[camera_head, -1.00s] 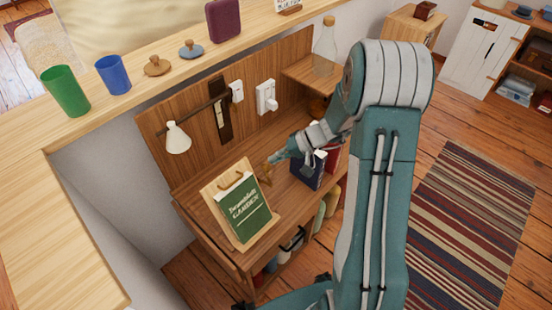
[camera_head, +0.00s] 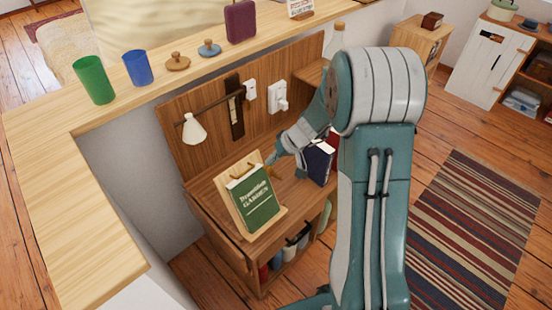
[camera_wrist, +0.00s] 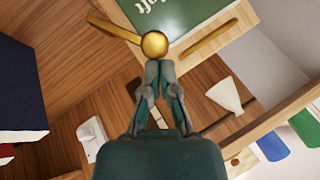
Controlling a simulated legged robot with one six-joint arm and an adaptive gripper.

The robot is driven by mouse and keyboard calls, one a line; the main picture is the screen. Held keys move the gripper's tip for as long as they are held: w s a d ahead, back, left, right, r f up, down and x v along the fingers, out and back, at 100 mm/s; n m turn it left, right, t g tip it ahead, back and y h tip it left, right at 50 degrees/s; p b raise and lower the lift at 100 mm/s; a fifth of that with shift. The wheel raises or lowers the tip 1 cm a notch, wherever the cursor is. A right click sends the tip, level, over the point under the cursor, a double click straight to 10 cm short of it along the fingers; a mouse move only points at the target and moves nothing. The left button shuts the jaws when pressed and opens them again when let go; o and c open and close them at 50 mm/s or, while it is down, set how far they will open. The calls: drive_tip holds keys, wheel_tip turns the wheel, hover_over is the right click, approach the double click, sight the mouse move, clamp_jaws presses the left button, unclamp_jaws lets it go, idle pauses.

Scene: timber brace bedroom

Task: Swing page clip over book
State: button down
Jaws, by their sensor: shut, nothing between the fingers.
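A green book (camera_head: 255,203) leans upright on a light wooden stand (camera_head: 240,219) on the desk; part of it also shows at the top of the wrist view (camera_wrist: 165,18). In the wrist view, a brass page clip with a round knob (camera_wrist: 154,45) has its arm pointing up-left, away from the book. In the head view, my gripper (camera_head: 272,158) is beside the stand's upper right edge.
A white lamp (camera_head: 194,130) hangs from the desk's back panel above the stand. A ledge (camera_head: 60,152) holds a green cup (camera_head: 94,80) and a blue cup (camera_head: 137,68). A striped rug (camera_head: 470,225) lies on the floor at right.

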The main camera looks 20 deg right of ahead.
sight(269, 172)
drive_tip(key=shift+s+a+f+n+h, duration=0.3)
drive_tip(key=shift+s+a+n+h, duration=0.4)
drive_tip(key=shift+n+h, duration=0.25)
drive_tip(key=shift+s+a+f+n+t+h, duration=0.55)
drive_tip(key=shift+a+n+h, duration=0.2)
drive_tip(key=shift+h, duration=0.2)
drive_tip(key=shift+s+a+f, duration=0.4)
drive_tip(key=shift+f, duration=0.1)
drive_tip(key=shift+s+a, duration=0.1)
drive_tip(key=shift+a, duration=0.05)
drive_tip(key=shift+w+d+f, duration=0.15)
drive_tip(key=shift+d, duration=0.3)
drive_tip(key=shift+w+d+f, duration=0.1)
drive_tip(key=shift+w+d, duration=0.05)
drive_tip(key=shift+d, duration=0.3)
